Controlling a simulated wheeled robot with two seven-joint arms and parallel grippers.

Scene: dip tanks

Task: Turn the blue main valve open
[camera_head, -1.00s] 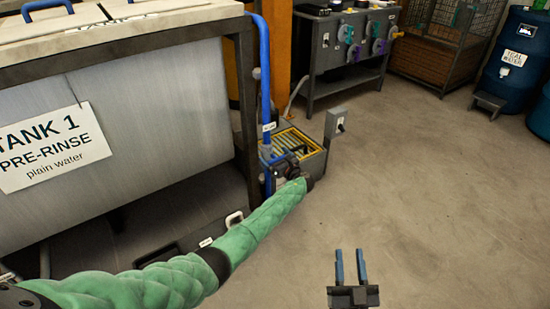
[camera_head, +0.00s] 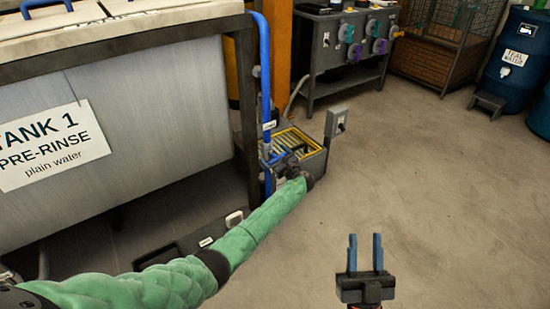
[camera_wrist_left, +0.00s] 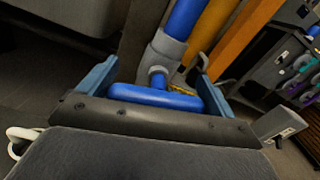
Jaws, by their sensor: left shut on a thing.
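The blue main valve shows in the left wrist view as a blue handle (camera_wrist_left: 158,97) on a grey fitting of a blue pipe (camera_wrist_left: 186,22). My left gripper (camera_wrist_left: 157,70) is shut on this handle, with one blue finger at each end of it. In the head view my left gripper (camera_head: 279,161) is at the lower part of the upright blue pipe (camera_head: 265,75), beside the tank frame. There the handle is mostly hidden by the gripper. My right gripper (camera_head: 365,250) is open and empty above bare floor.
Tank 1 (camera_head: 150,125), with a pre-rinse sign, stands at the left. A yellow-edged grated box (camera_head: 312,146) and a grey switch post (camera_head: 336,122) stand just behind the left gripper. A valve bench (camera_head: 325,60) is at the back.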

